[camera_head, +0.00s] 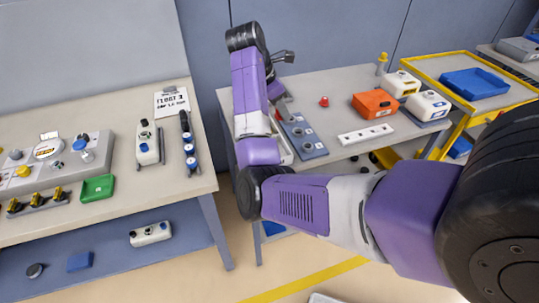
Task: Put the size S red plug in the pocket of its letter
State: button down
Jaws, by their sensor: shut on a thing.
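A small red plug-like piece (324,102) stands upright on the right-hand table, apart from my gripper; its size letter is too small to read. A blue-grey block (313,152) with several round dark pockets lies to its left and nearer; I cannot read letters on it. My gripper (283,103) is at the far left part of this table, low beside the far end of the block, partly hidden by my own arm. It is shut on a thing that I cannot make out. I cannot tell whether it touches the block.
A white strip with dark holes (366,134), an orange box (374,105) and white jugs (427,105) stand right of the block. A yellow cart with a blue tray (474,83) is further right. The left table (118,205) is separate. Table around the red piece is clear.

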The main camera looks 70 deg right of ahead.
jog(key=w+a+r+n, duration=0.1)
jog(key=w+a+r, duration=0.2)
jog(key=w, duration=0.2)
jog(key=f+b, duration=0.1)
jog(key=f, duration=0.6)
jog(key=f+b, duration=0.1)
jog(key=f, duration=0.6)
jog(key=shift+w+d+f, duration=0.15)
jog(key=shift+w+f, duration=0.05)
jog(key=shift+f, duration=2.75)
jog(key=c, duration=1)
grip_release()
jog(key=shift+o, duration=0.2)
jog(key=v, duration=1.2)
jog(key=shift+s+b, duration=0.2)
jog(key=shift+b, duration=0.15)
